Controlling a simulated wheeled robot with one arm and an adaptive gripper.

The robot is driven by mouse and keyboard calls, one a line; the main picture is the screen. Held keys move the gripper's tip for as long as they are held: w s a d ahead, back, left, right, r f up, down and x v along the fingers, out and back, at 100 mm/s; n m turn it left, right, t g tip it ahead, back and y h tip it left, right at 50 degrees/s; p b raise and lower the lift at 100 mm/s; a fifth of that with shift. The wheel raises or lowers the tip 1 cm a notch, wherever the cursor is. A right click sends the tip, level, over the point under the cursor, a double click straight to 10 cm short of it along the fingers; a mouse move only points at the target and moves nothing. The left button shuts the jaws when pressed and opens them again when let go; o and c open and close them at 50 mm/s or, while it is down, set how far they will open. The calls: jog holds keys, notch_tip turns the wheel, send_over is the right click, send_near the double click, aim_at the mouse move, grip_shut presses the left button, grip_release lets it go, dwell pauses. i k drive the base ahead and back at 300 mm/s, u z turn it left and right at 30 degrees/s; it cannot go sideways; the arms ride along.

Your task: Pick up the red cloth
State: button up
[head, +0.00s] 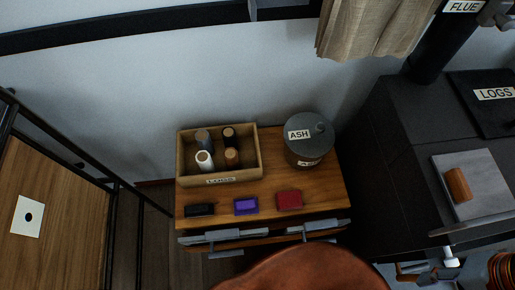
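The red cloth (289,200) is a small, folded, dark red rectangle. It lies flat near the front right of the small wooden counter (330,190), in the head view. It is the rightmost of three small folded pieces in a row, apart from the purple one (246,206) beside it. Nothing covers it. I cannot make out my gripper in this view, and nothing is seen touching the cloth.
A black folded piece (199,210) lies at the row's left end. Behind stand a wooden box (181,163) holding several spools and a grey lidded ASH tin (309,142). A dark stove (375,170) rises right. A brown rounded seat-like thing (310,270) is in front.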

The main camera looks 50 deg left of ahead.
aim_at(289, 201)
jog(key=u, duration=1.9)
jog(key=k, duration=0.4)
jog(key=z, duration=0.05)
jog(key=i, duration=0.4)
jog(key=u, duration=0.45)
jog(key=k, duration=1.15)
jog(key=u, duration=1.15)
jog(key=i, duration=1.1)
jog(key=z, duration=0.95)
